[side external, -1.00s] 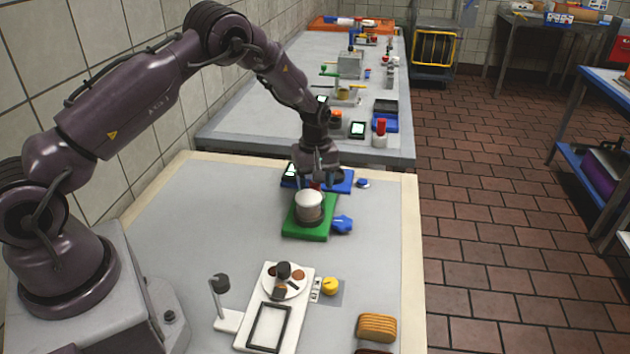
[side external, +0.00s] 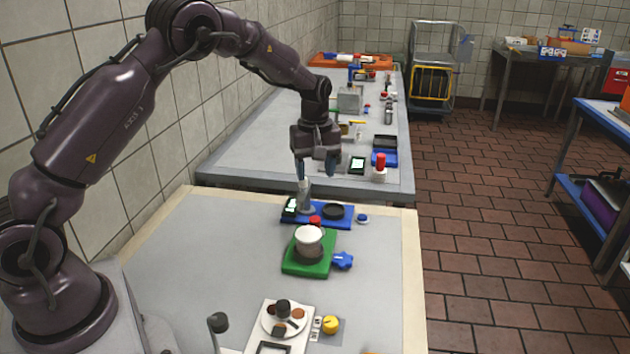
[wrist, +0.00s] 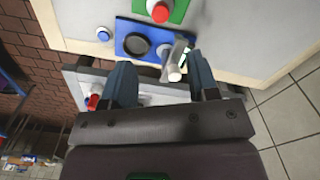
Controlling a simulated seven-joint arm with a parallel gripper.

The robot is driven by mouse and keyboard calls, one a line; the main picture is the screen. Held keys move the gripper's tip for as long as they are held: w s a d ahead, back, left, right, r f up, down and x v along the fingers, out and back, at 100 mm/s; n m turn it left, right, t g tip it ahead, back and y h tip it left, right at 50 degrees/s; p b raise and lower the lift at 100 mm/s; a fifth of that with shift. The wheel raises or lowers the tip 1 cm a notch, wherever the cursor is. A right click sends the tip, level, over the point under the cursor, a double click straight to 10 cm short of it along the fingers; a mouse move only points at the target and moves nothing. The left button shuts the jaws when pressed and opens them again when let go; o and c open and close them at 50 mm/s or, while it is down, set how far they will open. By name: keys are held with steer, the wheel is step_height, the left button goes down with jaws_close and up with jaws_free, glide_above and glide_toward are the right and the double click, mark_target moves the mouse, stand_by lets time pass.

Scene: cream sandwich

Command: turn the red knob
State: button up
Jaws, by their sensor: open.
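The red knob (side external: 315,221) is a small red cap at the far edge of the green board (side external: 322,268), partly hidden behind a white pot (side external: 309,238). In the wrist view the red knob (wrist: 160,11) shows at the top on the green board (wrist: 180,9), cut by the frame edge.
A grey upright piece (side external: 304,192) stands on the blue board beside a black round dish (side external: 333,212), below my fingers. A blue star-shaped knob (side external: 343,261) and yellow knob (side external: 330,325) lie nearer the camera. A second table behind holds a red-topped item (side external: 380,162). The near table's left is clear.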

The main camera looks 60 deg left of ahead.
mark_target(316, 219)
steer(key=w+d+f+m+g+y, duration=0.1)
steer(key=w+d+f+m+g, duration=0.3)
steer(key=m, duration=0.6)
steer(key=s+a+f+m, duration=0.1)
steer(key=f+m, duration=0.2)
steer(key=m, duration=0.1)
steer(key=s+a+f+m+y, duration=0.1)
steer(key=f+m, duration=0.2)
steer(key=m, duration=0.2)
steer(key=s+a+f+m+t+y, duration=0.1)
steer(key=f+m, duration=0.1)
steer(key=m, duration=0.3)
steer(key=shift+s+a+f, duration=0.35)
steer(key=shift+f, duration=0.05)
steer(key=shift+c, duration=0.2)
